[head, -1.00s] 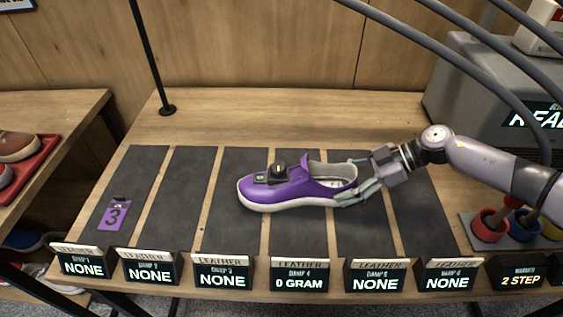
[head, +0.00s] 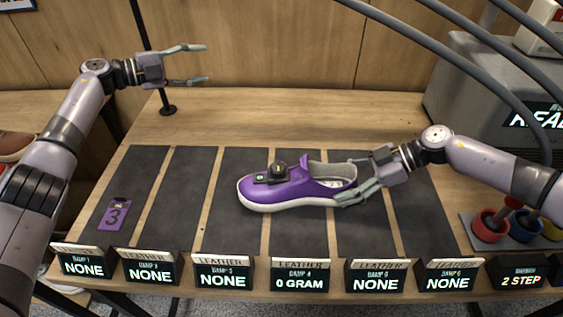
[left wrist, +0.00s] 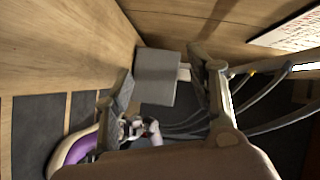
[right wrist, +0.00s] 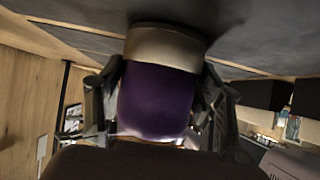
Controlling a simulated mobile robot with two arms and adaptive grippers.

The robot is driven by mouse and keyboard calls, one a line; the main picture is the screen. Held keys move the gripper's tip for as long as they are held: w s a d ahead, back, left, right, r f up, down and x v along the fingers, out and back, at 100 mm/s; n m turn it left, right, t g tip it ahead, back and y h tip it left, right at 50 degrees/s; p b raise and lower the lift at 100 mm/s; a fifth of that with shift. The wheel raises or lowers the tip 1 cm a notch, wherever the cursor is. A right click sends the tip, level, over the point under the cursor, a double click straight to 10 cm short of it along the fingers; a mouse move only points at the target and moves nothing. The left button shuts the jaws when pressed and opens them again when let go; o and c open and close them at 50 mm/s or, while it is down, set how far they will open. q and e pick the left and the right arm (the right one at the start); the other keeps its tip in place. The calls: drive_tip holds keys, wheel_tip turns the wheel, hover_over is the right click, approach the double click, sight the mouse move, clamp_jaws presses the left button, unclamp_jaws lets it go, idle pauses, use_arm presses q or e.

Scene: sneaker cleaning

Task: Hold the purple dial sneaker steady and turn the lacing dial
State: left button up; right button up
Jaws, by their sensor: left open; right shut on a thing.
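The purple sneaker (head: 300,188) with a pale sole sits on the dark mats in the middle of the bench, toe to the left. Its black lacing dial (head: 278,170) stands on top near the front of the opening. My right gripper (head: 351,181) is shut on the sneaker's heel from the right. The purple heel (right wrist: 157,98) fills the space between its fingers in the right wrist view. My left gripper (head: 207,63) is open and empty, raised at the upper left, well apart from the sneaker. The sneaker (left wrist: 75,152) also shows at the lower left of the left wrist view.
A purple tag marked 3 (head: 114,214) lies on the leftmost mat. A row of signs (head: 223,272) lines the bench's front edge. A black post (head: 167,108) stands at the back left. Colored cups (head: 490,222) and a grey machine (head: 480,90) are at the right.

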use_arm(q)
drive_tip(key=s+d+r+m+g, duration=0.1)
drive_tip(key=s+d+m+g, duration=0.25)
drive_tip(key=d, duration=0.45)
drive_tip(key=s+d+m+g, duration=0.25)
drive_tip(key=d+m, duration=0.25)
drive_tip(key=d, duration=0.3)
drive_tip(key=m+g+y, duration=0.2)
drive_tip(key=m+y, duration=1.7)
drive_tip(key=m, duration=0.2)
approach(280, 166)
drive_tip(key=x, duration=0.9)
drive_tip(key=shift+c, duration=0.3)
drive_tip(key=c, duration=1.1)
